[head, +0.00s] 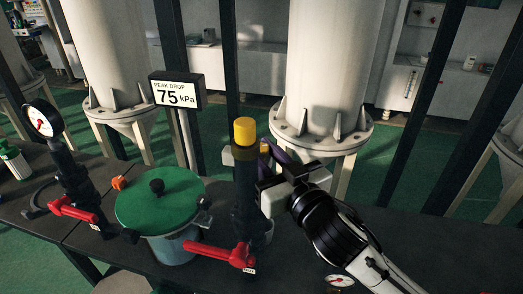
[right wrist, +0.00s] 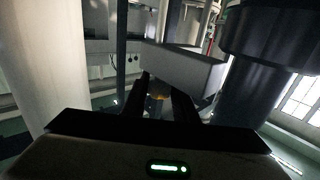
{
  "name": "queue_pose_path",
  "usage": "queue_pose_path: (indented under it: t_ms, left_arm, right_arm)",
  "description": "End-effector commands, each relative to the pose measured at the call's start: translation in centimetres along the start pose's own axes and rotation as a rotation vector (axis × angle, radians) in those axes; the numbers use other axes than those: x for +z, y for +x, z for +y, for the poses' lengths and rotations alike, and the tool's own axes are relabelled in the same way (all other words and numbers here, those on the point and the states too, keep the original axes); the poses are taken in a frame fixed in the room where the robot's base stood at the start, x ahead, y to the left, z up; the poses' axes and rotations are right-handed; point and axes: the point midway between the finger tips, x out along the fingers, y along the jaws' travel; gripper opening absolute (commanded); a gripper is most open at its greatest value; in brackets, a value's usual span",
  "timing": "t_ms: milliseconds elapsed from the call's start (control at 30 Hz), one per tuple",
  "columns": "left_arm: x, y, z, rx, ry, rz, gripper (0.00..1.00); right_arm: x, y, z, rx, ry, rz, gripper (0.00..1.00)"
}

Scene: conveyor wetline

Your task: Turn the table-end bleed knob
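My left gripper is not in view.
A green-lidded pot (head: 160,205), red lever handles (head: 215,253), an orange knob (head: 119,183) and a pressure gauge (head: 44,118) stand on the dark table (head: 420,245). A "PEAK DROP 75 kPa" display (head: 177,93) stands behind. The table's right part is mostly clear.

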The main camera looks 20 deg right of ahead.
Motion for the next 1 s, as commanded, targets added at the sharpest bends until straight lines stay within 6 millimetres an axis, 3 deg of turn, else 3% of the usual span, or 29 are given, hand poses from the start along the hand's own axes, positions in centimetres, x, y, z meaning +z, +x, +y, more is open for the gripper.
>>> queue_pose_path:
  t_ms: [33,100,467,567,867,1000]
  left_arm:
    - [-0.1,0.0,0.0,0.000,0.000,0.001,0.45]
    - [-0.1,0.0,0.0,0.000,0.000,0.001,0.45]
    - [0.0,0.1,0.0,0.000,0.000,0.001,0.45]
    - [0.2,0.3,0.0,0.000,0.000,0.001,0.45]
    - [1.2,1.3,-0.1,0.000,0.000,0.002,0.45]
    - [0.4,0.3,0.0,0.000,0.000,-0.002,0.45]
  right_arm:
    - [-0.2,0.0,0.1,0.000,-0.002,0.005,0.33]
    - [-0.2,0.0,0.0,0.000,-0.002,0.005,0.44]
    - [0.0,-0.3,0.0,-0.001,-0.001,0.002,0.45]
    - [0.1,-1.4,0.0,-0.001,0.000,0.001,0.45]
    - [0.3,-7.6,0.0,-0.001,0.001,0.000,0.45]
    - [-0.3,-9.0,0.1,0.001,0.002,-0.001,0.45]
